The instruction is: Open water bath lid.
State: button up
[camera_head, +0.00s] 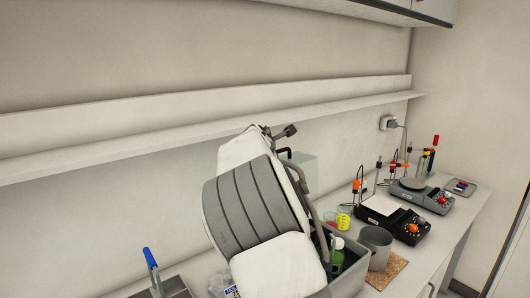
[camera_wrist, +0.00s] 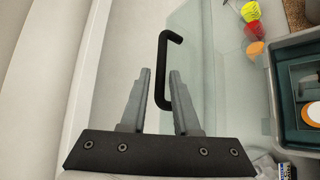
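The water bath lid (camera_wrist: 215,70) is a pale, see-through greenish panel in the wrist view, with a black bent bar handle (camera_wrist: 161,60) on it. My gripper (camera_wrist: 160,71) is open, with its two grey fingers on either side of the handle in the picture. A gap shows between the bar and each finger; I cannot tell how deep the bar sits between them. In the head view the pale water bath (camera_head: 304,171) shows behind my arm, with the black handle (camera_head: 285,152) at its upper left. My arm hides most of the bath there.
A grey crate (camera_head: 350,278) holding a green bottle (camera_head: 337,256) stands close to the right of my arm. A wall shelf (camera_head: 200,141) runs behind. Small yellow, red and orange items (camera_wrist: 251,12) lie near the bath.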

jog(key=b+v, duration=0.3)
jog(key=v, duration=0.9)
jog(key=shift+s+b, duration=0.3)
jog(key=shift+s, duration=0.05)
jog(key=shift+r, duration=0.1)
jog(key=s+d+f+m+g+y, duration=0.1)
jog(key=s+d+f+m+g, duration=0.15)
jog(key=s+d+m, duration=0.3)
jog(key=s+d+f+m+g+y, duration=0.1)
jog(key=s+d+f+m+g, duration=0.1)
jog(key=s+d+f+m, duration=0.35)
jog(key=s+f+m, duration=0.2)
jog(key=s+m, duration=0.1)
jog(key=s, duration=0.7)
jog(key=s+f+m+g+y, duration=0.1)
jog(key=s+f+m, duration=0.1)
jog(key=s, duration=0.7)
jog(key=s+d+f+m+g, duration=0.1)
jog(key=s+f+m, duration=0.2)
jog(key=s, duration=0.7)
jog(key=shift+s+m+y, duration=0.3)
jog(key=shift+m, duration=0.5)
